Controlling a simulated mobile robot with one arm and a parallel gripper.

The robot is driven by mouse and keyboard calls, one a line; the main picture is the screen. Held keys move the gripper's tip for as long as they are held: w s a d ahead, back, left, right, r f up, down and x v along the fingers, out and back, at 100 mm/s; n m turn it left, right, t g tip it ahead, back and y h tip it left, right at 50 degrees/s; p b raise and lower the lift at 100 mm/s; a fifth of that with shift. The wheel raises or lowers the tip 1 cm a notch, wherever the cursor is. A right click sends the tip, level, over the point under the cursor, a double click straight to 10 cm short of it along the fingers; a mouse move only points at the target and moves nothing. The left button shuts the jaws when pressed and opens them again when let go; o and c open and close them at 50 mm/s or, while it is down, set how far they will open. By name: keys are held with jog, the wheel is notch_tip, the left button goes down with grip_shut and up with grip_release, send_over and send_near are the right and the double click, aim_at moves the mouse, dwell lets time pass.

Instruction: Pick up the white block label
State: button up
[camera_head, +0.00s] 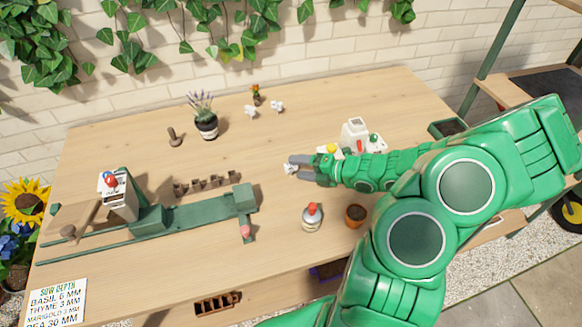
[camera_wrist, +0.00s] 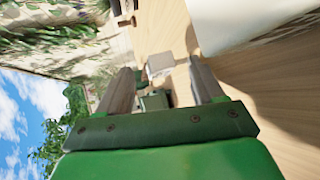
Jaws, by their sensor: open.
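A small white block (camera_head: 289,168), which looks like the white block label, shows at the tip of my gripper (camera_head: 299,167) in the head view. In the wrist view a white block (camera_wrist: 160,65) lies ahead, between the two fingers as seen from there. My gripper (camera_wrist: 161,72) is open, with a finger on each side and visible room around the block. Whether either finger touches it I cannot tell. My forearm reaches in low from the right and hides some of the table behind it.
A white device (camera_head: 354,132) stands just behind my forearm. A bottle with a red cap (camera_head: 312,217) and a terracotta pot (camera_head: 355,215) stand in front. A green fixture (camera_head: 195,213) fills the left side. A lavender pot (camera_head: 207,126) stands behind.

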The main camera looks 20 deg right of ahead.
jog(key=shift+w+a+f, duration=0.15)
jog(key=shift+w+a, duration=0.1)
jog(key=shift+a, duration=0.05)
jog(key=c, duration=1.2)
